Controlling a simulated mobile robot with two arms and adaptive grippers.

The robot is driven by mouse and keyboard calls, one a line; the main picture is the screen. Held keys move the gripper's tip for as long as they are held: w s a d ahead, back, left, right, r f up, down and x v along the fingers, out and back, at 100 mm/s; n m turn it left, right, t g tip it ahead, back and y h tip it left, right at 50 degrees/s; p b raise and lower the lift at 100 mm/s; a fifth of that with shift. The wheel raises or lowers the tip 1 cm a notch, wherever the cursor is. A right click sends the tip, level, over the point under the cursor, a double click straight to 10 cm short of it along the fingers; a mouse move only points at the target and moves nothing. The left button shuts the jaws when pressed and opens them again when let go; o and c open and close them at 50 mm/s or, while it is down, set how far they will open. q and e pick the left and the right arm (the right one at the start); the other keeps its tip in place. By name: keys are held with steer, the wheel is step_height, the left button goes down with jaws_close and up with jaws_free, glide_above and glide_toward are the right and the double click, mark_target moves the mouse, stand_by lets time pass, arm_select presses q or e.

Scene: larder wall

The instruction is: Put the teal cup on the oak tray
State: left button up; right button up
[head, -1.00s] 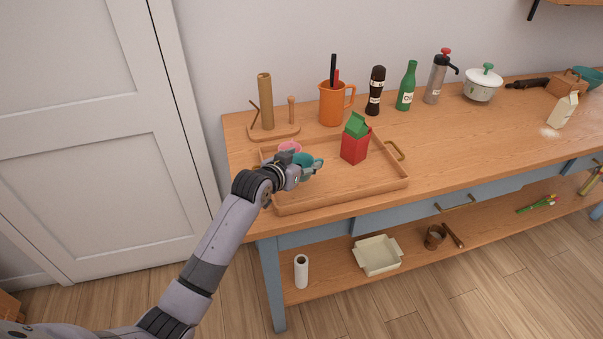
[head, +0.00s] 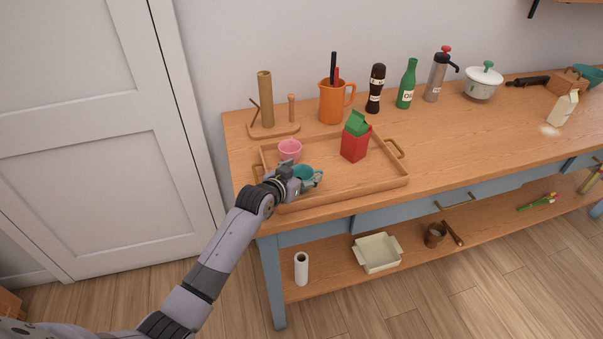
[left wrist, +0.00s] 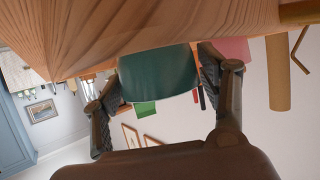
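The teal cup (head: 305,172) is in the front left part of the oak tray (head: 340,195), low over its floor. My left gripper (head: 303,180) is shut on the cup, coming in from the left. In the left wrist view the cup (left wrist: 158,75) fills the space between my two fingers, and its base meets the wood surface. I cannot tell for sure whether it rests on the tray. My right gripper is not in view.
A pink cup (head: 289,150) stands on the tray just behind the teal cup. A red and green carton (head: 355,138) stands on it further right. An orange jug (head: 332,103) and a wooden stand (head: 274,131) are behind. The tray's right front is clear.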

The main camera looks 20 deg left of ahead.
arm_select(q)
steer(key=shift+o, duration=0.7)
steer(key=shift+r, duration=0.1)
steer(key=shift+s+r, duration=0.1)
steer(key=v, duration=1.1)
steer(key=shift+s+r+b, duration=0.25)
steer(key=shift+s+b, duration=0.1)
steer(key=shift+b, duration=0.05)
steer(key=shift+a, duration=0.1)
